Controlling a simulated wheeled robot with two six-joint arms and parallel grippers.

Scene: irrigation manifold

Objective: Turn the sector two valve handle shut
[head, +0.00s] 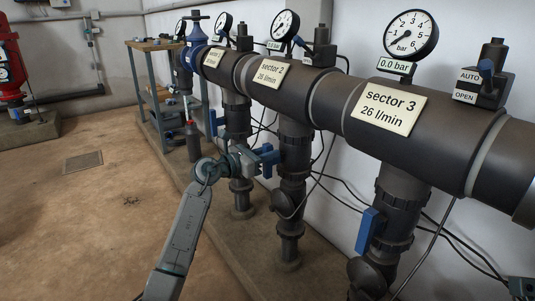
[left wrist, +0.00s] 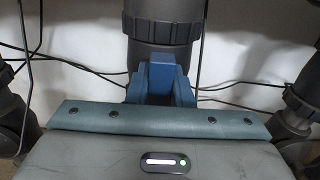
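The sector 2 label (head: 270,73) is on the dark horizontal pipe, reading 26 l/min, and the sector 2 branch (head: 294,150) drops below it. My left gripper (head: 266,158) is at the left side of this branch, at the blue sector two valve handle. In the left wrist view the handle (left wrist: 162,72) stands between my dark blue fingers (left wrist: 161,92), close to both. Whether the fingers press on it is unclear. The handle's angle is largely hidden by the gripper. My right gripper is not in view.
The sector 3 branch (head: 397,200) has a blue handle (head: 368,231) pointing down along it. Thin black cables (head: 340,180) run behind the branches near the white wall. A shelf stand (head: 158,95) and dark bottle (head: 193,142) are farther back. The brown floor at left is mostly clear.

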